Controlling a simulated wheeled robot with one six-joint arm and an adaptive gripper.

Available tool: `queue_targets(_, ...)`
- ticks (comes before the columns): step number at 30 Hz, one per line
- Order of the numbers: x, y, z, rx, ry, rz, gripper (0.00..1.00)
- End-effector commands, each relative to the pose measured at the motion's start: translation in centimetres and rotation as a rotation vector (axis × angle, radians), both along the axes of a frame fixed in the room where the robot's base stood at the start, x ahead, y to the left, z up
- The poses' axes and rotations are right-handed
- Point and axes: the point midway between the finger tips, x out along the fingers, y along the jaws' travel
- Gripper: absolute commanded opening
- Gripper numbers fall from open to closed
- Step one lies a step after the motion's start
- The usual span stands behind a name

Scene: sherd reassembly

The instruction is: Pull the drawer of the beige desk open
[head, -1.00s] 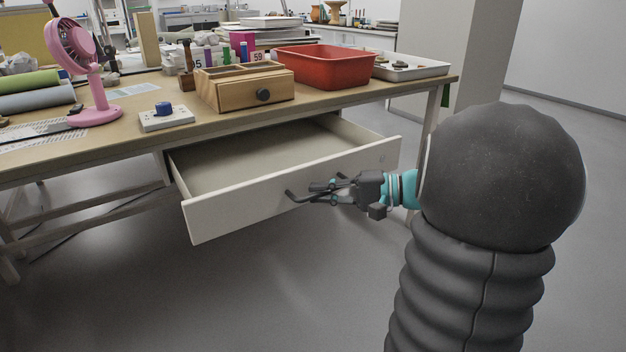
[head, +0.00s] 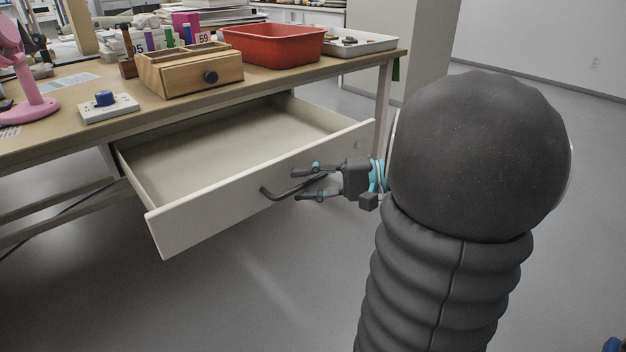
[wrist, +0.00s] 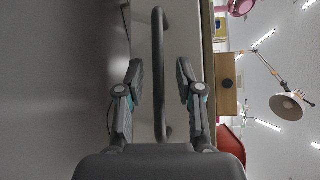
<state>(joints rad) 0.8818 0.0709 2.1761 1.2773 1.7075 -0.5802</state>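The beige desk (head: 55,138) has its white drawer (head: 205,212) pulled well out, showing an empty inside. A dark bar handle (head: 272,193) is on the drawer's front. My gripper (head: 296,185) is open at the handle, with its fingers spread. In the wrist view the handle (wrist: 158,35) runs between the two fingers of my gripper (wrist: 159,68), with a gap on each side. The drawer front (wrist: 186,40) lies behind the handle.
On the desk top are a wooden box (head: 190,76) with a dark knob, a red tray (head: 275,48), a white tray (head: 358,43), a white block with a blue knob (head: 108,107) and a pink fan (head: 28,85). Grey floor is clear before the drawer.

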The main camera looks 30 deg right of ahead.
Motion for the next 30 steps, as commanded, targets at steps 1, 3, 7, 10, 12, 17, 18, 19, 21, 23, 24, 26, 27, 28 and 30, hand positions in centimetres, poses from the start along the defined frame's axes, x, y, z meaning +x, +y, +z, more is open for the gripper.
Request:
queue_targets(1,0.0,0.2,0.0,0.001,0.000,0.004,0.36)
queue_targets(3,0.0,0.3,0.0,0.001,0.001,0.007,0.36)
queue_targets(7,0.0,0.3,0.0,0.001,0.002,0.009,0.36)
queue_targets(10,-0.3,-0.2,0.0,0.001,0.001,0.008,0.36)
queue_targets(12,-0.7,-0.9,0.1,0.000,0.001,0.009,0.36)
queue_targets(17,-2.3,-3.5,0.5,0.001,0.002,0.006,0.36)
queue_targets(18,-2.7,-4.2,0.7,0.002,0.001,0.006,0.36)
queue_targets(19,-3.1,-4.7,0.7,0.001,0.002,0.005,0.36)
queue_targets(21,-3.8,-5.9,0.9,0.001,0.001,0.005,0.36)
queue_targets(23,-4.3,-6.8,1.1,0.001,0.002,0.005,0.36)
queue_targets(24,-4.8,-7.4,1.2,0.002,0.002,0.004,0.36)
queue_targets(26,-5.2,-8.1,1.3,0.001,0.001,0.003,0.36)
queue_targets(27,-5.4,-8.5,1.4,0.001,0.000,0.004,0.36)
queue_targets(28,-5.6,-8.8,1.4,0.001,0.001,0.004,0.36)
queue_targets(30,-5.9,-9.2,1.5,0.001,0.002,0.005,0.36)
